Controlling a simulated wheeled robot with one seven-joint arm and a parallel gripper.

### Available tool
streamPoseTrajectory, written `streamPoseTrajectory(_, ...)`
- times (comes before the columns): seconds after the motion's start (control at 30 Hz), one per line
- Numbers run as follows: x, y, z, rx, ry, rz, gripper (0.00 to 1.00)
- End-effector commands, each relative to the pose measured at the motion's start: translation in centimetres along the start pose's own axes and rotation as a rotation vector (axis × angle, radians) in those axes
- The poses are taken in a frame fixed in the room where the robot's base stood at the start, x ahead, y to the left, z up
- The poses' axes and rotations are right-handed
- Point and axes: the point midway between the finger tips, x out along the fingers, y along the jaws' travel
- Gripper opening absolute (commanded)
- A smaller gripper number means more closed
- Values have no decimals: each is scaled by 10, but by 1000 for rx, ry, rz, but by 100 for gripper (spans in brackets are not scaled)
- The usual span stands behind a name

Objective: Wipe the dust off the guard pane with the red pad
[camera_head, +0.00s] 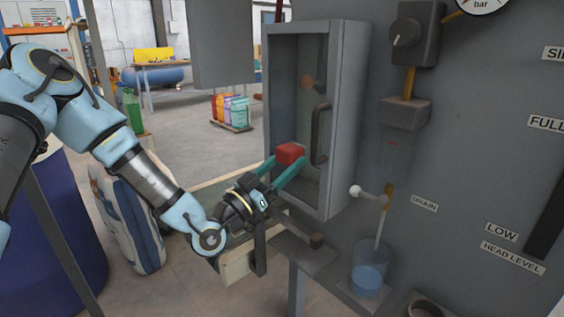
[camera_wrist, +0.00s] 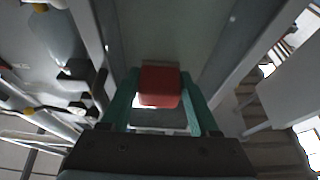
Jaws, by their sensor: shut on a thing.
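The red pad (camera_head: 290,153) is between the fingertips of my gripper (camera_head: 281,170), which is shut on it. The pad also shows in the wrist view (camera_wrist: 160,86), between the two green fingers. The guard pane (camera_head: 299,88) is a tall, dull grey-green panel in a grey frame. The pad is in front of its lower part in the head view. I cannot tell whether the pad touches the pane. A brownish smudge (camera_head: 306,82) shows on the upper part of the pane. My gripper hides part of the frame's lower edge.
A dark handle (camera_head: 321,133) stands out at the pane's right side. Right of the frame are a white-knobbed drain lever (camera_head: 368,192) and a beaker of blue liquid (camera_head: 369,269). A small shelf (camera_head: 304,250) is below my gripper. A filled sack (camera_head: 127,217) stands at left.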

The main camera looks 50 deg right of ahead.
Motion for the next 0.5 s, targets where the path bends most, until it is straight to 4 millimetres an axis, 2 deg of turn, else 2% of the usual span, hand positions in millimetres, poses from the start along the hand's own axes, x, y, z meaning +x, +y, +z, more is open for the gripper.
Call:
streamPoseTrajectory(0.3, 2, 28, 2, -2, 1, 4, 10)
streamPoseTrajectory(0.5, 1, 34, 2, 0, 1, 4, 10)
